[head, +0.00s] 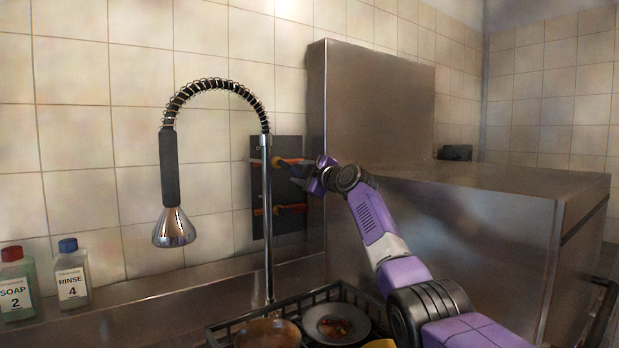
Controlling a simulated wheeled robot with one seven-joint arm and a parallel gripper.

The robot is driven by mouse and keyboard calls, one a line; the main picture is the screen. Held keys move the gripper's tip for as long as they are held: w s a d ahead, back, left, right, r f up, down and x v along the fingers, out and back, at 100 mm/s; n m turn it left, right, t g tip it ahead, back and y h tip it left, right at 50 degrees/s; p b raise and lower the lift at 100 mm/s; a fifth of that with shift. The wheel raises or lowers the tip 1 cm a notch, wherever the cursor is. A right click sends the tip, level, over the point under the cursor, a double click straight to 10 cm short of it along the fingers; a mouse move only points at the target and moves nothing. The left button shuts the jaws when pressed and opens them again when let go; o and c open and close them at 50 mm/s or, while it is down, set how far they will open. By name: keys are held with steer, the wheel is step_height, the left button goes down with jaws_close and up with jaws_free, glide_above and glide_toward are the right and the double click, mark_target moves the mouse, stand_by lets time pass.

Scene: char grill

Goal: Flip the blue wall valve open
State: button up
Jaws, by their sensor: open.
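A dark valve panel (288,225) is fixed to the tiled wall behind the faucet's upright pipe. An upper valve handle (291,160) and a lower valve handle (290,208), both showing orange, cross it sideways. I cannot make out a clearly blue valve; the pipe and my gripper cover part of the panel. My gripper (300,174) is open at the panel's right side, close to the upper handle. I cannot tell whether it touches that handle.
A spring-neck faucet (268,230) stands in front of the panel. A large steel appliance (470,230) is close at right. A dark rack (215,335) with dishes is below. Soap (17,285) and rinse (72,275) bottles stand at lower left.

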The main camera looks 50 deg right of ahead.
steer(key=shift+b+v, duration=0.35)
steer(key=shift+v, duration=2.35)
steer(key=shift+o, duration=0.5)
